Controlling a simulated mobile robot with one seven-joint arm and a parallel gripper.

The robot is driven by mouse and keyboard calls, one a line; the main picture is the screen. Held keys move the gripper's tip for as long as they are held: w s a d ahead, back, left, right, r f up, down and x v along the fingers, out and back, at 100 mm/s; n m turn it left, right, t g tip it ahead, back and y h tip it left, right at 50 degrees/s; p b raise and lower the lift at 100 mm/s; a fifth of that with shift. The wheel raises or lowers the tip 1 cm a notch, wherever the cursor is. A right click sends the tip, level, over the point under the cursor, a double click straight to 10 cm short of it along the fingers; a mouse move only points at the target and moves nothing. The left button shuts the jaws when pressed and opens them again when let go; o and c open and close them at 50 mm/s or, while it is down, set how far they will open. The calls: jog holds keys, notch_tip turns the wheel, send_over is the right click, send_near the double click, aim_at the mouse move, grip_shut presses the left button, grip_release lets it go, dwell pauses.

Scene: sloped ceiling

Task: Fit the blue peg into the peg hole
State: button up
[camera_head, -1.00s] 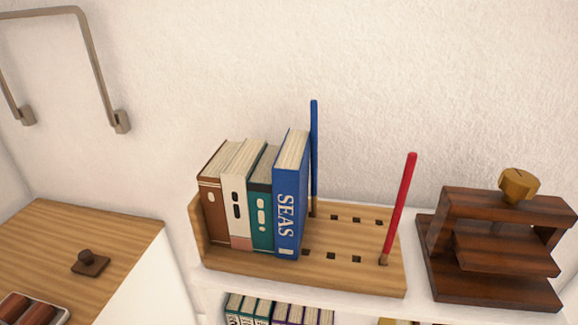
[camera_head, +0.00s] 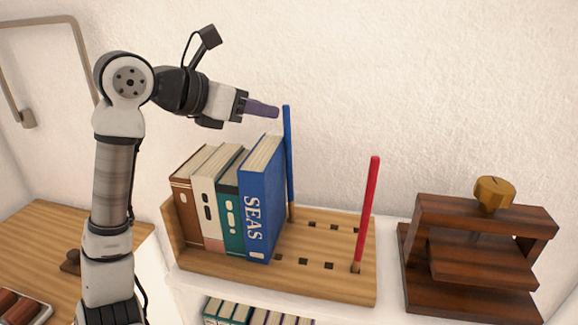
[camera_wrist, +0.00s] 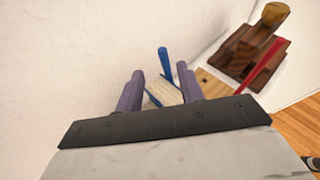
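The blue peg (camera_head: 289,160) stands nearly upright in the wooden rack (camera_head: 300,283), just behind the blue SEAS book (camera_head: 260,205), which hides part of it. It also shows in the wrist view (camera_wrist: 165,63), beyond and between my fingers. My gripper (camera_head: 272,112) is above the books, close to the peg's upper end on its left. Its two purple fingers are apart and empty in the wrist view (camera_wrist: 161,74). The red peg (camera_head: 366,210) stands tilted in the rack's front right. Two rows of dark square holes (camera_head: 328,265) lie between the pegs.
Several books (camera_head: 208,195) fill the rack's left side. A dark wooden press (camera_head: 480,250) with a brass knob stands to the right. The white wall is close behind. A wooden counter (camera_head: 50,225) is at the left, below a metal rail (camera_head: 85,80).

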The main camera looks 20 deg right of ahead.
aim_at(284, 119)
jog(key=x, duration=0.2)
jog(key=p+x, duration=0.1)
jog(key=x, duration=0.1)
jog(key=s+p+x, duration=0.1)
jog(key=x, duration=0.2)
jog(key=shift+w+f, duration=0.1)
jog(key=shift+f, duration=0.35)
grip_shut()
